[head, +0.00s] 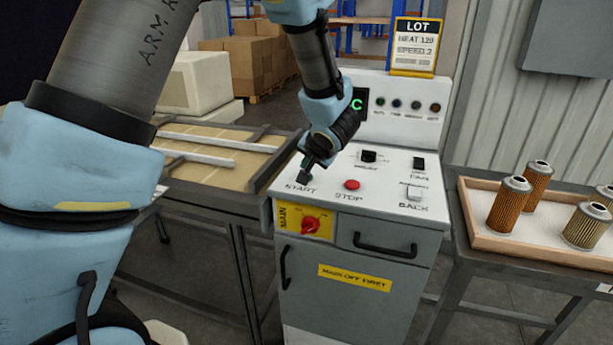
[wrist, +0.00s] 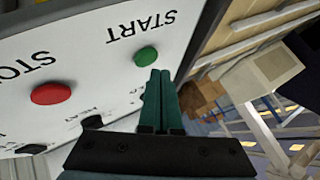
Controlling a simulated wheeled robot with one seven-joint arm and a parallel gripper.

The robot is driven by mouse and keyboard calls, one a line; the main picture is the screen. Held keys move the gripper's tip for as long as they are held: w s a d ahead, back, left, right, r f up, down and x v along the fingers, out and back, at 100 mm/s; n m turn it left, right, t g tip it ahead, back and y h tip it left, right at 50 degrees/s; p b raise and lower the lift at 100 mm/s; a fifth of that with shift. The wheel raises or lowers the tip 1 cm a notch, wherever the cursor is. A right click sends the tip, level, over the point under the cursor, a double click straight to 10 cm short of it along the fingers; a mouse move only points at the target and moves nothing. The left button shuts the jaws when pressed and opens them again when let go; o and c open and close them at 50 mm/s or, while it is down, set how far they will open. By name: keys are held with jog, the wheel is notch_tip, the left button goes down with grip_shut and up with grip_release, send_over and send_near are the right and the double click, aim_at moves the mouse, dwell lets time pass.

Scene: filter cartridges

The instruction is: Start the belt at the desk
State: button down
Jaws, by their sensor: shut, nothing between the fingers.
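The control desk (head: 400,218) stands in the middle of the head view. My gripper (head: 304,178) is over the front left of its sloping top, at the START label (head: 301,188). In the wrist view the shut, empty fingers (wrist: 161,72) end just beside the green START button (wrist: 146,55); I cannot tell whether they touch it. In the head view my gripper hides that button. The red STOP button (head: 352,184) is to the right of it and also shows in the wrist view (wrist: 51,93). A red MAIN switch (head: 311,225) sits on a yellow plate on the desk's front.
The belt (head: 215,160) lies left of the desk. A tray (head: 480,232) with several filter cartridges (head: 508,205) stands on the right. A LOT card (head: 415,47), a small screen with a green C (head: 357,104) and several small lamps are at the desk's back. A black selector (head: 368,156) sits behind STOP.

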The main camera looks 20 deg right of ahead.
jog(key=shift+f, duration=0.15)
dwell(0.7)
jog(key=shift+f, duration=0.3)
jog(key=shift+f, duration=0.4)
dwell(0.8)
jog(key=shift+p, duration=0.3)
jog(key=shift+r+p, duration=0.85)
jog(key=shift+p, duration=0.3)
notch_tip(320, 180, up, 5)
jog(key=p, duration=0.6)
jog(key=shift+r+p, duration=0.1)
jog(key=shift+p, duration=0.2)
